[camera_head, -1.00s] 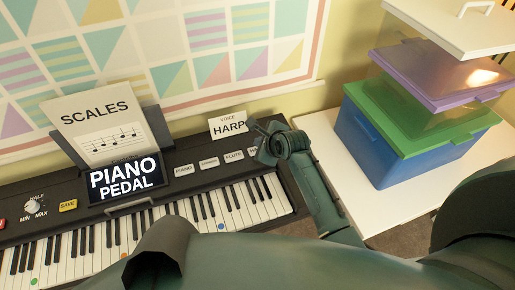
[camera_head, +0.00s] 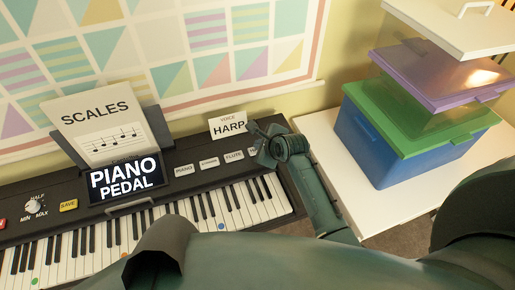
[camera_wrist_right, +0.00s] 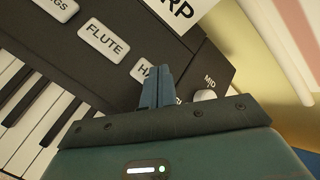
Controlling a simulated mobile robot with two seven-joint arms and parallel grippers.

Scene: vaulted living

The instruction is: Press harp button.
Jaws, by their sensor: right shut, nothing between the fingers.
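The harp button (camera_wrist_right: 140,71) is a white key on the keyboard's black panel, partly hidden behind my right gripper's fingers in the right wrist view. In the head view only a sliver of it (camera_head: 252,152) shows beside the gripper. My right gripper (camera_wrist_right: 158,82) is shut and empty, its fingertips over the right part of the button; I cannot tell whether they touch it. In the head view the right gripper (camera_head: 258,138) is at the right end of the panel. The screen (camera_head: 125,179) reads "PIANO PEDAL". My left gripper is not in view.
The flute button (camera_wrist_right: 103,39) sits left of the harp button, and a mid knob (camera_wrist_right: 205,96) right of it. Stacked bins (camera_head: 410,135) stand on a white table (camera_head: 385,205) at right.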

